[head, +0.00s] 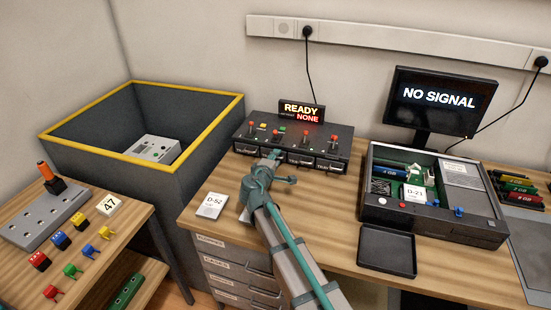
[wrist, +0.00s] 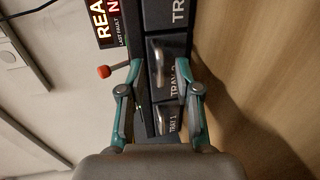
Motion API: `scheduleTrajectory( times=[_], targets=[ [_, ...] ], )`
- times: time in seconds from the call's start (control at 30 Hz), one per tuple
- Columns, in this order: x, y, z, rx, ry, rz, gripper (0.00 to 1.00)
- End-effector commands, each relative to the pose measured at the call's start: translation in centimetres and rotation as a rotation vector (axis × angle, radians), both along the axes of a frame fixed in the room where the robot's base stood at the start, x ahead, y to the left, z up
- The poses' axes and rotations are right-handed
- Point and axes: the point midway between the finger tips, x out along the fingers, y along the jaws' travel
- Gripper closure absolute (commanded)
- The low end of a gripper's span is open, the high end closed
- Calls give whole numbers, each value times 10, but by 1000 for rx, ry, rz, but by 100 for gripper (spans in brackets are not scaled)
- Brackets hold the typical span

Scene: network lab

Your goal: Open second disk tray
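The black disk unit (head: 335,140) stands at the back of the desk with a row of trays along its lower front. The second tray (wrist: 171,60), labelled TRAY 2, has a metal handle and appears closed. My gripper (head: 281,167) is in front of the unit at its left half. In the wrist view my gripper (wrist: 163,66) is open, one finger on each side of the tray 2 front. I cannot tell if a fingertip touches it. Tray 1 (wrist: 167,120) lies below it in that view, and part of another tray (wrist: 168,14) shows above. My arm hides part of the tray row in the head view.
Red-knobbed levers (head: 305,138) stand on top of the unit, under a READY/NONE display (head: 301,112). A D-52 card (head: 212,206) lies left of my arm. An open computer case (head: 378,208), a black tray (head: 387,251) and a monitor (head: 440,98) stand right.

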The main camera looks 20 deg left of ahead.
Motion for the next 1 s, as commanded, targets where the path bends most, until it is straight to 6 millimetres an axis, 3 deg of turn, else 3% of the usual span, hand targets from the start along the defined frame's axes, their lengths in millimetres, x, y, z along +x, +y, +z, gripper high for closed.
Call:
scheduleTrajectory(
  times=[0.37,0.57,1.0],
  targets=[
    [4,1,-1,0,0,1,69],
    [4,1,-1,0,0,1,100],
    [3,-5,-2,0,0,-5,100]
  ],
)
